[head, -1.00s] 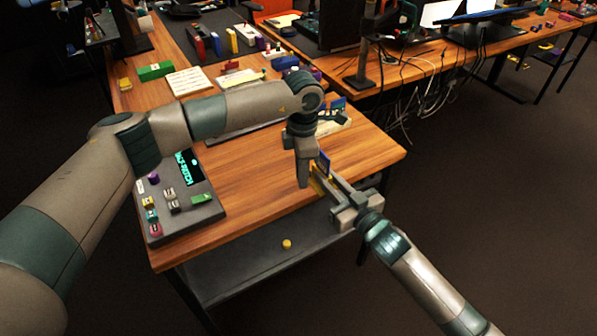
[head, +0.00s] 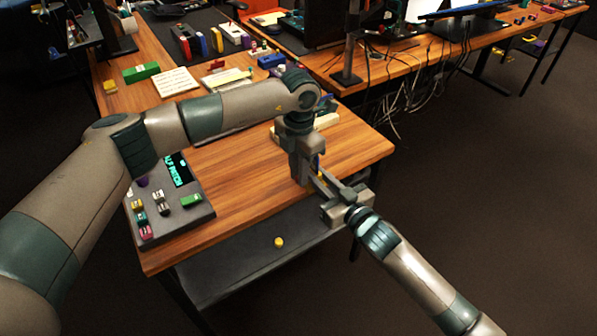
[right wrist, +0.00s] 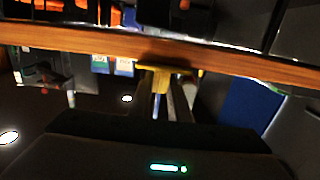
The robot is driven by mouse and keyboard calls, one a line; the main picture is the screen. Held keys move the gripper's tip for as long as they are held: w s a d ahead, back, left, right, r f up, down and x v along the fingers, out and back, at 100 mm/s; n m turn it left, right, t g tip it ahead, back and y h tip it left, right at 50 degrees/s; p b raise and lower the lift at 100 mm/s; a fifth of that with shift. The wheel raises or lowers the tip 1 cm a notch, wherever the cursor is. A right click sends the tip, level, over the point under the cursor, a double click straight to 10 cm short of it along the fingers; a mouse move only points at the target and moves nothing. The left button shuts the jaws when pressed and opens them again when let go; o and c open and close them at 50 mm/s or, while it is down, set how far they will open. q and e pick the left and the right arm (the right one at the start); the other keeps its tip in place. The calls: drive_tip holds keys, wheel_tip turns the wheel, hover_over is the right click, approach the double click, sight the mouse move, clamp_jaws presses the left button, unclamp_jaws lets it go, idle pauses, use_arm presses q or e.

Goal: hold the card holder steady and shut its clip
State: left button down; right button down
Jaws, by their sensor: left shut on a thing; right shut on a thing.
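The card holder appears to be the small yellow piece with a blue part at the table's front right edge; in the head view only slivers show (head: 312,184) between my grippers. In the right wrist view its yellow part (right wrist: 163,69) sits at my right fingertips (right wrist: 162,84), against the wooden edge. My right gripper (head: 317,178) reaches in from the lower right and is shut on it. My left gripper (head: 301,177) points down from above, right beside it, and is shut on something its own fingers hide. The clip's position cannot be made out.
A grey control panel (head: 180,220) with coloured buttons and a lit display stands at the table's front left. A pale block (head: 325,121) lies behind my left wrist. A yellow knob (head: 279,242) sits on the lower shelf. Bare wood (head: 240,185) lies between panel and grippers.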

use_arm(q)
drive_tip(key=c, duration=1.7)
unclamp_jaws()
drive_tip(key=shift+o, duration=0.2)
drive_tip(key=shift+r, duration=0.1)
wheel_tip(320, 180, up, 12)
